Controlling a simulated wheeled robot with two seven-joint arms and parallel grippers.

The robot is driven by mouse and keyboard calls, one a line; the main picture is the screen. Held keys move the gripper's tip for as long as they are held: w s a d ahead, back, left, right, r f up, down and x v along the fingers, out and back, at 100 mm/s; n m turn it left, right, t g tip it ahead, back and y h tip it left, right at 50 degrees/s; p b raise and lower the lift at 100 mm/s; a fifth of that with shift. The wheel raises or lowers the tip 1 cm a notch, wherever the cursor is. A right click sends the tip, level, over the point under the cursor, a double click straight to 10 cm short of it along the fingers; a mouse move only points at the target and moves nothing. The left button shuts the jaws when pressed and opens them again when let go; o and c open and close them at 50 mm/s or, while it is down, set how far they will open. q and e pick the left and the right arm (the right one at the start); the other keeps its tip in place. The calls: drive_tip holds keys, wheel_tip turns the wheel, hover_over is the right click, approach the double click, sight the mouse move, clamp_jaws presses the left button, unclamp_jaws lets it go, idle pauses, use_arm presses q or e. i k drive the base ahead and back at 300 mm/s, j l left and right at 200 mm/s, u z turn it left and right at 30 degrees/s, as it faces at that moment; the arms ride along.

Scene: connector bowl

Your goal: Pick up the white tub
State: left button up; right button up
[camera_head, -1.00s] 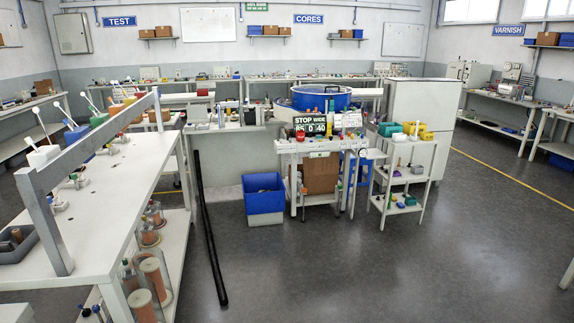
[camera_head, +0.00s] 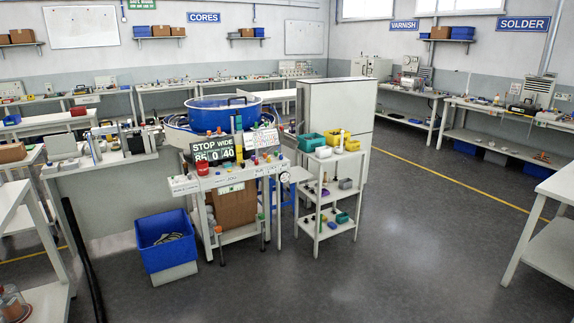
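No white tub can be clearly made out. A small white item (camera_head: 323,153) sits on the top shelf of the white cart (camera_head: 318,171), in front of the teal bin (camera_head: 311,141) and next to the yellow bin (camera_head: 339,137). It is too small to tell whether it is a tub. Neither of my grippers is in view.
A blue bin (camera_head: 166,240) stands on the floor left of the white workstation with the digital sign (camera_head: 214,149). A black pole (camera_head: 82,258) is at the left. White tables reach in at the left (camera_head: 15,196) and right (camera_head: 556,188).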

sight(324, 152)
drive_tip(key=i+z, duration=0.2)
drive_tip(key=i, duration=0.45)
drive_tip(key=i+z, duration=0.2)
drive_tip(key=i, duration=0.5)
drive_tip(key=i+j+z, duration=0.2)
drive_tip(key=i, duration=0.45)
drive_tip(key=i+l, duration=0.15)
drive_tip(key=i, duration=0.35)
drive_tip(key=i+l, duration=0.15)
drive_tip(key=i, duration=0.4)
drive_tip(key=i+l, duration=0.1)
drive_tip(key=i, duration=0.4)
drive_tip(key=i+l, duration=0.15)
drive_tip(key=i, duration=0.4)
